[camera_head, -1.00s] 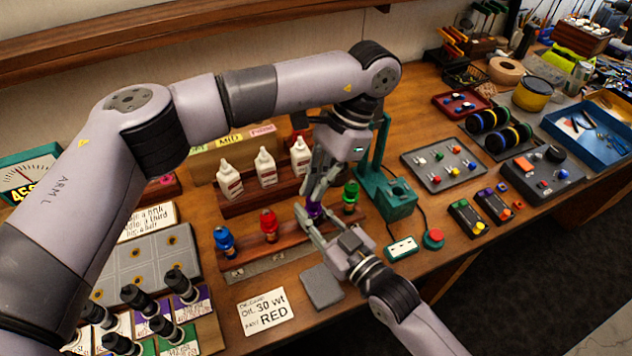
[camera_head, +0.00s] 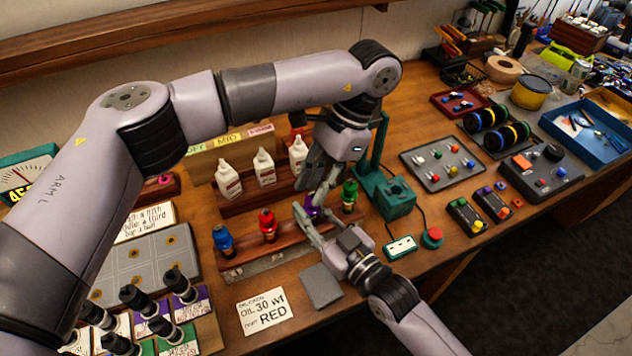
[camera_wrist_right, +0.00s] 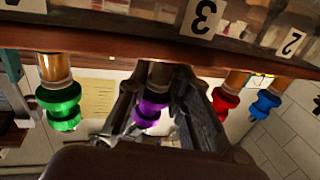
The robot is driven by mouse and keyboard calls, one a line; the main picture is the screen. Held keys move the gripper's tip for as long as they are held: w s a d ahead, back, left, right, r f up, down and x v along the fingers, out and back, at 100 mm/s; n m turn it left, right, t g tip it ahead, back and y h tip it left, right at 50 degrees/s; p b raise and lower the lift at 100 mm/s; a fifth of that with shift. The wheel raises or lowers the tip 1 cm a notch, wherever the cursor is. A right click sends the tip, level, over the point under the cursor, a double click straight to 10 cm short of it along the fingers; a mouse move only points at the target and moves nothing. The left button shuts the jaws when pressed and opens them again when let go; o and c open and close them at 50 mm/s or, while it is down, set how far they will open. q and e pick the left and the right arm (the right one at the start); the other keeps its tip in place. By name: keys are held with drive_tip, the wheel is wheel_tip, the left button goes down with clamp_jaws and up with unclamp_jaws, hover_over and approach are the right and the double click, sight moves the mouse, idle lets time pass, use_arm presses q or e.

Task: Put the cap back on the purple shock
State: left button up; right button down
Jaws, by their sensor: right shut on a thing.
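The purple shock (camera_head: 312,211) stands in the front wooden rack between the red and green ones. In the right wrist view, which looks inverted, its purple ringed top (camera_wrist_right: 151,107) sits in line with an amber body. My right gripper (camera_head: 316,222) is shut around the shock, with a finger on each side in the wrist view (camera_wrist_right: 160,104). My left gripper (camera_head: 316,190) hangs just above the purple top; its fingers look spread, with nothing visible between them. I cannot make out a separate cap, nor whether the purple top is fully seated.
Blue (camera_head: 223,240), red (camera_head: 268,226) and green (camera_head: 350,196) shocks stand close by in the rack. White bottles (camera_head: 265,167) stand behind. A teal stand (camera_head: 394,199) is to the right. A grey pad (camera_head: 321,286) and oil card (camera_head: 265,309) lie in front.

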use_arm(q)
drive_tip(key=shift+d+r, duration=0.15)
drive_tip(key=shift+r, duration=2.05)
drive_tip(key=shift+o, duration=0.4)
